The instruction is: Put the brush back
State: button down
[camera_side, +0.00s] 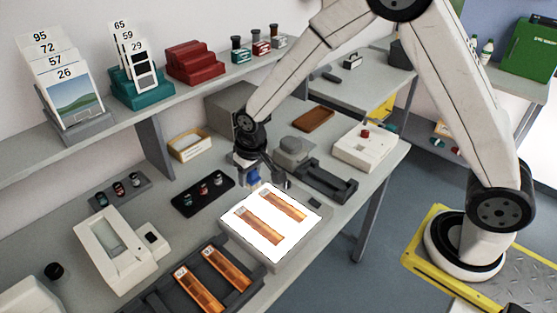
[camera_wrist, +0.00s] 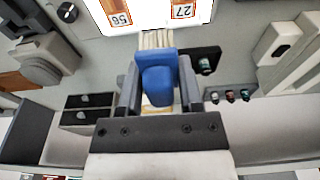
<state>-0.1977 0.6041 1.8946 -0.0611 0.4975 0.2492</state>
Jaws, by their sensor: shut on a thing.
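My gripper (camera_side: 257,166) is low over the bench, at the back edge of the glowing light table (camera_side: 275,262). In the wrist view my gripper (camera_wrist: 158,82) is shut on the brush (camera_wrist: 157,68), with a grey finger on each side of its blue handle. The pale bristles point toward the light table's edge; I cannot tell whether they touch anything. In the side view the brush (camera_side: 252,177) is mostly hidden by the gripper. Two orange film strips lie on the light table, and the wrist view shows their labels 56 and 27.
A black tray (camera_side: 184,204) with small items lies left of my gripper. A grey device (camera_side: 327,182) stands to its right. A film tray (camera_side: 177,300) with two strips is in front. A shelf (camera_side: 150,112) with card holders runs behind.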

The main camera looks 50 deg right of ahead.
jog(key=d, duration=1.2)
jog(key=shift+w+f, duration=0.15)
jog(key=shift+f, duration=0.2)
jog(key=shift+w+d, duration=0.1)
jog(key=shift+w+d+f, duration=0.15)
jog(key=shift+w+f, duration=1.45)
jog(key=shift+w, duration=0.65)
jog(key=shift+w+d+f, duration=0.1)
jog(key=shift+w+f, duration=1.45)
jog(key=shift+w, duration=0.65)
jog(key=shift+w+d+f, duration=0.15)
jog(key=shift+w+f, duration=1.45)
jog(key=shift+w, duration=0.65)
jog(key=shift+w+f, duration=0.2)
jog(key=shift+f, duration=1.5)
jog(key=shift+f, duration=0.15)
